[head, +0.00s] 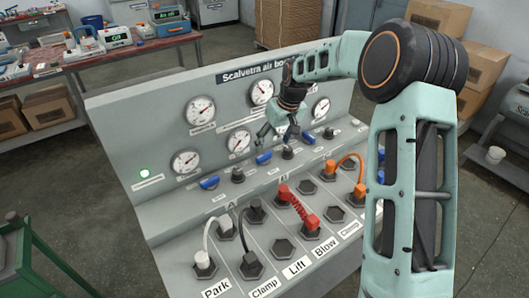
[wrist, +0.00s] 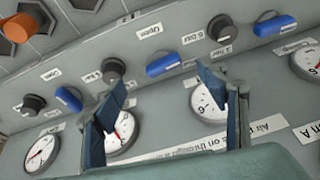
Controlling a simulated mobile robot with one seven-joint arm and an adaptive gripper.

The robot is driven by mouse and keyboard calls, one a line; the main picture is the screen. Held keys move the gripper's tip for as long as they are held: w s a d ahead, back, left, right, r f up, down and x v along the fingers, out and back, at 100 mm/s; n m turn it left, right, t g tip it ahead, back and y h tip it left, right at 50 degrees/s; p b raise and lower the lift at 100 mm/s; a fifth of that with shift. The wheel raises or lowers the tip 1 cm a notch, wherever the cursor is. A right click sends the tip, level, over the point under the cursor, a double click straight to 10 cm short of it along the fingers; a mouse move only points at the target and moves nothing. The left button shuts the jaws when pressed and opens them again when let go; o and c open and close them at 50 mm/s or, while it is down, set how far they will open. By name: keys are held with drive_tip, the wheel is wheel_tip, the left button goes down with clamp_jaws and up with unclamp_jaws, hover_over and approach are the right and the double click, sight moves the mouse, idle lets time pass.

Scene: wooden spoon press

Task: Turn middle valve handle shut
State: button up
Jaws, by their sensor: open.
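The middle valve handle is a blue bar; in the head view (head: 263,158) it sits on the panel ledge below the gauges, between two other blue handles. In the wrist view the middle handle (wrist: 165,64) lies lengthwise roughly along the row, just beyond the gap between my fingertips. My gripper (head: 284,139) points down over the ledge near this handle. In the wrist view my gripper (wrist: 166,86) has its two blue-padded fingers spread wide with nothing between them. The fingers look apart from the handle; the exact gap is hard to tell.
Black knobs (wrist: 113,69) stand beside the handles. Other blue handles are on the left (head: 209,182) and right (head: 309,138) in the head view. Dial gauges (head: 201,110) line the upright panel. Red (head: 299,207) and orange (head: 352,170) hoses fill part of the lower face.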

sight(264, 155)
drive_tip(key=w+a+f, duration=0.1)
drive_tip(key=f, duration=0.1)
drive_tip(key=w+a+f+n, duration=0.1)
drive_tip(key=f, duration=0.2)
drive_tip(key=w+f+n, duration=0.1)
drive_tip(key=f, duration=0.2)
drive_tip(key=shift+w+a+t+y+p, duration=0.3)
drive_tip(key=shift+w+a+y+p, duration=0.05)
drive_tip(key=shift+w+a+y, duration=0.05)
drive_tip(key=shift+c, duration=0.4)
drive_tip(key=c, duration=1.1)
drive_tip(key=shift+f+b, duration=0.15)
drive_tip(key=shift+b, duration=0.5)
drive_tip(key=shift+s+m+h, duration=0.1)
drive_tip(key=shift+m+h, duration=0.2)
drive_tip(key=shift+m, duration=0.3)
drive_tip(key=shift+r, duration=0.2)
drive_tip(key=o, duration=1.2)
